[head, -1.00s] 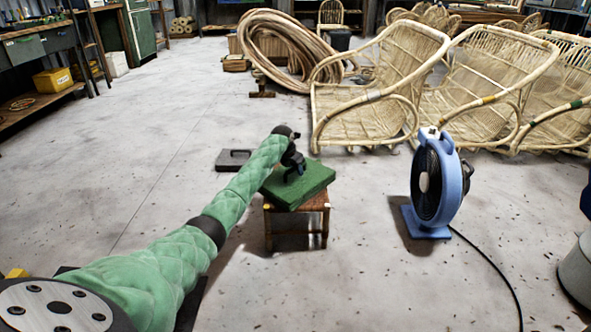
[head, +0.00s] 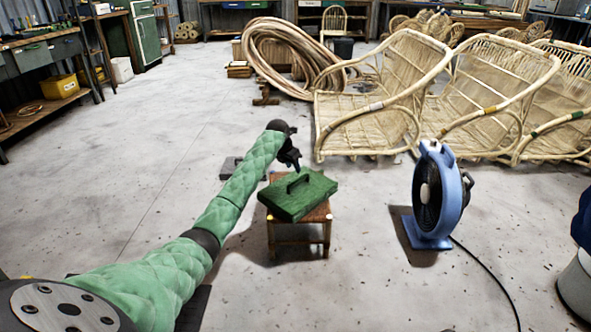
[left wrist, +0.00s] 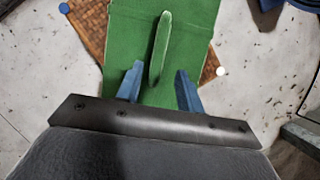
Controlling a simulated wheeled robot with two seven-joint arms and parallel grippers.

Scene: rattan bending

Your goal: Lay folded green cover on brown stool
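The folded green cover (head: 314,197) lies on top of the brown stool (head: 287,232), turned at an angle to the seat, with a raised green handle on it. In the left wrist view the green cover (left wrist: 200,30) lies over the woven brown seat of the stool (left wrist: 90,22), whose corners stick out on both sides. My left gripper (head: 296,170) is just above and behind the cover. Its blue fingers (left wrist: 158,88) are spread apart on either side of the handle, not touching it. My right gripper is not in view.
A blue fan (head: 437,195) stands on the floor right of the stool, with a black cable running forward. Rattan chairs (head: 380,100) and a rattan coil (head: 290,55) are behind. A dark flat item (head: 229,167) lies behind my left arm. Floor around the stool is mostly clear.

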